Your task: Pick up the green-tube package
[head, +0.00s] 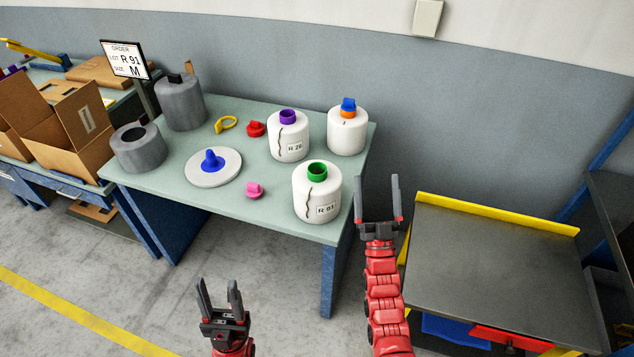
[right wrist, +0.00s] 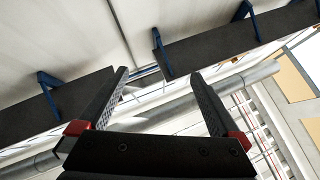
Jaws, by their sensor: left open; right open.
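The green-tube package (head: 317,196) is a white yarn package with a green tube on top and an R 91 label. It stands upright at the front right of the pale green table (head: 225,207). My right gripper (head: 380,195) is open and empty, to the right of the package and apart from it, beyond the table's right edge. The right wrist view shows its open jaws (right wrist: 165,95) with no package between them. My left gripper (head: 219,290) is open and empty over the floor in front of the table.
A purple-tube package (head: 289,136) labelled R 26 and a package with an orange tube and blue plug (head: 347,131) stand behind. Pink (head: 254,191) and red plugs (head: 256,129) lie left. A white disc (head: 213,168) holds a blue plug. A dark cart (head: 495,260) stands right.

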